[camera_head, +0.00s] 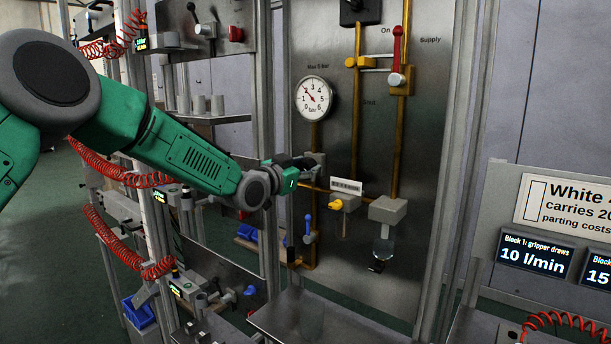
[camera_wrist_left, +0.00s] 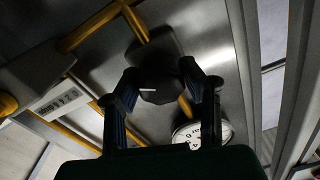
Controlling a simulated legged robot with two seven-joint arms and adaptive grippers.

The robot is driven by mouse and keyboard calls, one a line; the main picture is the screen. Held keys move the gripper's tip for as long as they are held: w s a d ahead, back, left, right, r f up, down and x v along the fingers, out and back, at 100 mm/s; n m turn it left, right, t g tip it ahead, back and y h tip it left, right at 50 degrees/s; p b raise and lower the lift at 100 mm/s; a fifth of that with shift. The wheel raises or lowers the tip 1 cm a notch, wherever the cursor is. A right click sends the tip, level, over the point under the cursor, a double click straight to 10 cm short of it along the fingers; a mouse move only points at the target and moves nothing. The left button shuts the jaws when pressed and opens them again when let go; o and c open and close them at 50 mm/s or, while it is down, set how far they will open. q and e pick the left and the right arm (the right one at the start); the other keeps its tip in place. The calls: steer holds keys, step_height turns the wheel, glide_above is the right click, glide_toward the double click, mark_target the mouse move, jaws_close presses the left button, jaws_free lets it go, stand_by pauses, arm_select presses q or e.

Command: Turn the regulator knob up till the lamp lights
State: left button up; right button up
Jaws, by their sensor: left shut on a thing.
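The regulator knob is a dark, faceted knob with a pale line on its face; it sits between the two fingers in the left wrist view (camera_wrist_left: 158,92). My left gripper (camera_head: 309,163) reaches the panel below the pressure gauge and is shut on the knob. Its fingers (camera_wrist_left: 160,82) touch the knob from both sides. In the head view the gripper mostly hides the knob. The round white gauge (camera_head: 314,97) sits above, its red needle pointing up and left; part of it shows in the wrist view (camera_wrist_left: 202,133). I cannot make out a lit lamp on this panel. My right gripper is not in view.
A red supply lever (camera_head: 397,47) stands upright at the panel's upper right. A yellow valve handle (camera_head: 337,204), a blue handle (camera_head: 308,224) and brass pipes (camera_head: 355,110) are close to the gripper. Red coiled hoses (camera_head: 118,167) hang at left. Flow displays (camera_head: 535,256) stand at right.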

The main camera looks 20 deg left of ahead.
arm_select(q)
steer(key=shift+d+f, duration=0.15)
steer(key=shift+f, duration=0.15)
steer(key=o, duration=1.1)
steer(key=shift+o, duration=0.2)
steer(key=shift+a, duration=0.3)
steer(key=v, duration=1.2)
